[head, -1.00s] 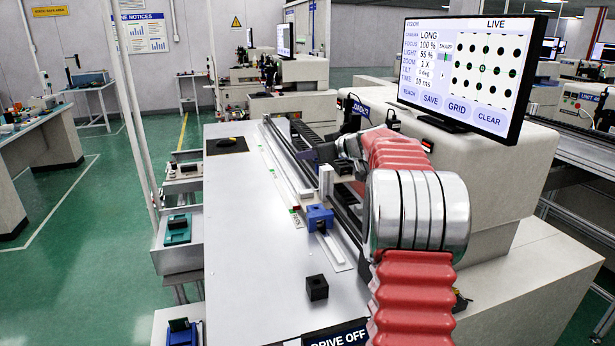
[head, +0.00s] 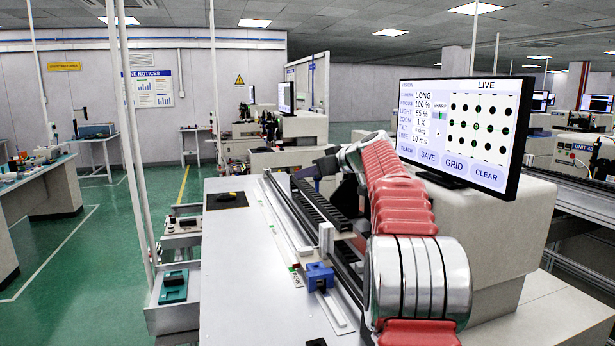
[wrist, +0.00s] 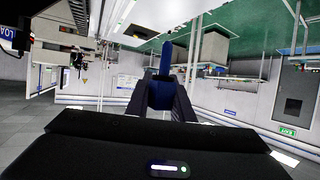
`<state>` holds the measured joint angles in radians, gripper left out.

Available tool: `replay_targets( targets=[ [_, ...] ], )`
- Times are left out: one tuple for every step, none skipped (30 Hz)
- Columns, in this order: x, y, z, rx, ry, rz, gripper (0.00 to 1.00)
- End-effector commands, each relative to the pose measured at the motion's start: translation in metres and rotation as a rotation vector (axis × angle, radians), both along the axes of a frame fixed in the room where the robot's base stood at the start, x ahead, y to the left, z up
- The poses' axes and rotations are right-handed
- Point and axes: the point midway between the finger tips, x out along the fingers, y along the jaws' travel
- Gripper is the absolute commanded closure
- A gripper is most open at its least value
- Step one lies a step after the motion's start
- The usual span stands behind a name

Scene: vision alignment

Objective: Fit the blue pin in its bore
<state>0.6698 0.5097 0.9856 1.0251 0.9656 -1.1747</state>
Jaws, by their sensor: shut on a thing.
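In the wrist view a blue pin (wrist: 165,60) stands out between the dark jaws of my gripper (wrist: 168,84), which is shut on it. In the head view my gripper (head: 307,172) is raised above the far part of the long rail, pointing left. I cannot make out the pin there. A blue block (head: 320,275) sits on the near part of the rail. A black block (head: 316,342) is cut off by the bottom edge of the head view. I cannot tell where the pin's bore is.
A monitor (head: 463,135) on a pale machine housing stands to the right of my arm. The white bench top (head: 245,290) is mostly clear left of the rail. A black mat (head: 227,200) lies at its far left.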

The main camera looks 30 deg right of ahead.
Motion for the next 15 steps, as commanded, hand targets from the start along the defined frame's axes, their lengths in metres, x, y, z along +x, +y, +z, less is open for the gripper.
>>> replay_targets(
  targets=[
    [0.0000,0.0001,0.0002,0.000,0.000,0.000,1.00],
    [0.0000,0.0001,0.0001,0.000,0.000,0.000,1.00],
    [0.0000,0.0001,0.0001,0.000,0.000,0.000,1.00],
    [0.0000,0.0001,0.0001,0.000,0.000,0.000,1.00],
    [0.0000,0.0001,0.0001,0.000,0.000,0.000,1.00],
    [0.0000,0.0001,0.0001,0.000,0.000,0.000,1.00],
    [0.0001,0.0001,0.0000,0.000,0.000,0.000,1.00],
    [0.0000,0.0001,0.0001,0.000,0.000,0.000,1.00],
    [-0.0001,-0.0001,0.0000,0.000,0.000,0.000,1.00],
    [-0.0004,-0.0007,0.0000,0.000,0.000,-0.001,1.00],
    [-0.0008,-0.0016,0.0001,0.000,0.000,-0.002,1.00],
    [-0.0019,-0.0029,0.0013,0.000,-0.001,-0.004,1.00],
    [-0.0028,-0.0034,0.0032,-0.001,-0.001,-0.006,1.00],
    [-0.0039,-0.0041,0.0052,-0.001,-0.001,-0.007,1.00],
    [-0.0058,-0.0051,0.0083,-0.001,-0.002,-0.010,1.00]
  ],
)
